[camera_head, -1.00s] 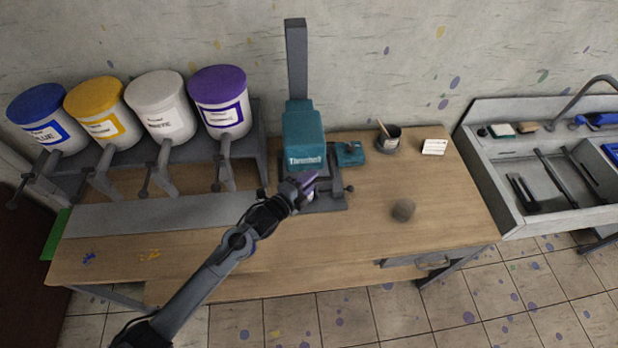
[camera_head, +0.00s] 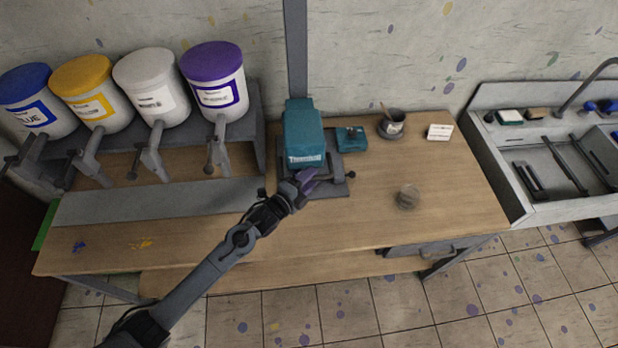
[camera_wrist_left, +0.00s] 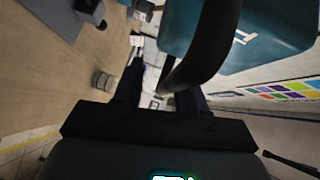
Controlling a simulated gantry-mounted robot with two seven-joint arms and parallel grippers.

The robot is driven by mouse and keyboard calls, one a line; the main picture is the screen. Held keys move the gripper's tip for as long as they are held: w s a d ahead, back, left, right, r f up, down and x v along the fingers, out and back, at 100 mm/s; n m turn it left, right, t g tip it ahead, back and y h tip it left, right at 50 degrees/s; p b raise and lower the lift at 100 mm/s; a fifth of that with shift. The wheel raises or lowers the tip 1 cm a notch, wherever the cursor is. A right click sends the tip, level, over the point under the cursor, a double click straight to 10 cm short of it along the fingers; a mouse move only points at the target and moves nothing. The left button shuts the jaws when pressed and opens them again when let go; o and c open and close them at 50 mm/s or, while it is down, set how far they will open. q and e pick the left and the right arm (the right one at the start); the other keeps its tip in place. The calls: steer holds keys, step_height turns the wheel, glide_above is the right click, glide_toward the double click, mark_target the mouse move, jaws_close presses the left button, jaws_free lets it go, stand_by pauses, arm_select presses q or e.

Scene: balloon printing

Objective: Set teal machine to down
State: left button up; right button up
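The teal machine (camera_head: 304,138) is a boxy teal head on a tall grey column, above a dark base plate (camera_head: 336,187) on the wooden table. Its teal side shows at the upper right of the left wrist view (camera_wrist_left: 262,30). A thick black curved handle (camera_wrist_left: 205,45) runs beside it, its lower end in front of the space between my fingers. My left gripper (camera_head: 306,182) is at the machine's lower front. In the wrist view its two fingers (camera_wrist_left: 160,95) are spread apart. I cannot tell whether they touch the handle. My right gripper is not in view.
Several paint buckets, one with a purple lid (camera_head: 212,62), stand on a rack at the left. A teal box (camera_head: 351,138), a dark cup (camera_head: 391,125), a white card (camera_head: 439,132) and a small round container (camera_head: 407,196) are to the right. A sink (camera_head: 545,160) is farther right.

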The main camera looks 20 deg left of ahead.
arm_select(q)
steer(key=shift+r, duration=0.15)
steer(key=shift+s+a, duration=0.1)
steer(key=shift+s, duration=0.15)
steer(key=v, duration=1)
steer(key=shift+b, duration=0.4)
steer(key=shift+s, duration=0.1)
